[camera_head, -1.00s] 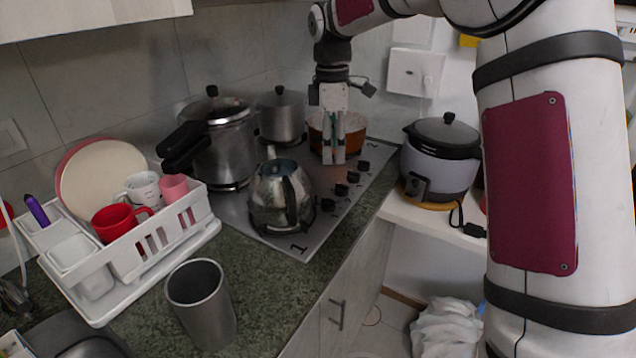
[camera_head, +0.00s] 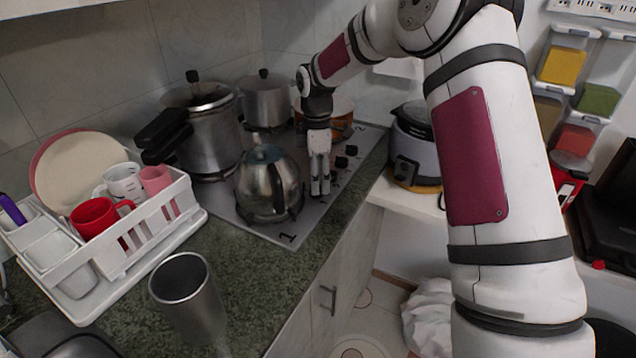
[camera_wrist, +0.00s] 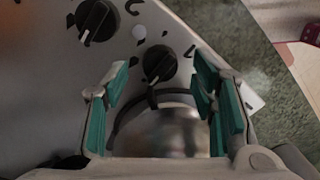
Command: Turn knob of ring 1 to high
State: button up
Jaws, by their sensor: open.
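The steel stove top (camera_head: 262,232) has a "1" printed at its front corner, by the kettle. Its black knobs run along the right edge; one knob (camera_head: 351,150) shows behind my gripper (camera_head: 320,192), which points down over the row's front part, right of the kettle. In the wrist view, a black knob (camera_wrist: 160,64) lies ahead, between the two open fingers with teal pads (camera_wrist: 162,78). Another black knob (camera_wrist: 97,20) is at upper left. Nothing is held. In the head view my gripper hides the front knob or knobs; contact cannot be told.
A steel kettle (camera_head: 268,186) stands close left of my gripper; it also shows between the fingers in the wrist view (camera_wrist: 160,132). A pressure cooker (camera_head: 210,140), a pot (camera_head: 266,103) and an orange pan (camera_head: 340,115) stand behind. A rice cooker (camera_head: 417,150) is at right.

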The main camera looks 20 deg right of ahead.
jog(key=shift+f, duration=1.05)
jog(key=c, duration=1.1)
jog(key=shift+c, duration=0.2)
jog(key=shift+m, duration=0.4)
jog(key=m+b, duration=0.1)
jog(key=m, duration=0.3)
jog(key=shift+s, duration=0.15)
jog(key=shift+m+y, duration=0.3)
jog(key=shift+m, duration=2.2)
